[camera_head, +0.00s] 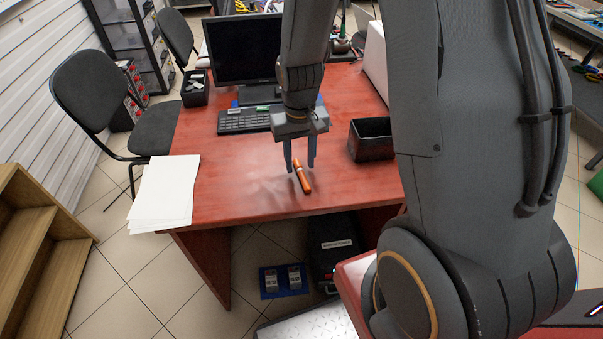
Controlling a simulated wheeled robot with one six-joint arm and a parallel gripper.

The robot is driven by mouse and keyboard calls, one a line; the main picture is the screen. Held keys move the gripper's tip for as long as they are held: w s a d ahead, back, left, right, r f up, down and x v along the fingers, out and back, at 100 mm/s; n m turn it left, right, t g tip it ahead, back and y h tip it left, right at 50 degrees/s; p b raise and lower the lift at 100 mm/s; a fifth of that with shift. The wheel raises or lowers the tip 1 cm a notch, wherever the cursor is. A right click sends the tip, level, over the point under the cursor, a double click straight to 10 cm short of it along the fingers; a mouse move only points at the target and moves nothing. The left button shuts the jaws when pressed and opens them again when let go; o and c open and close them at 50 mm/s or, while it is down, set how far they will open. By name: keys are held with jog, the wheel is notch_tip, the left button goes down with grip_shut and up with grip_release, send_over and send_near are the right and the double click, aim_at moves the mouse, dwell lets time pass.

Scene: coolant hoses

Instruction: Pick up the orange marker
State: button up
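The orange marker (304,180) lies on the red desk (240,180), near the desk's front edge, pointing roughly front to back. My gripper (300,170) points down over it with its two fingers apart. In this view the marker's far end shows between the fingertips, and its near end reaches past them toward the front edge. I cannot tell from this one view whether the fingers touch the marker or how high they are above the desk.
A black open box (371,140) stands right of my gripper. A keyboard (244,121) and a monitor (243,50) are behind it. White paper (164,193) lies at the left front corner. A black chair (90,95) stands left. The desk between paper and marker is clear.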

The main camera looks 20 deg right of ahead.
jog(key=shift+f, duration=0.7)
grip_shut()
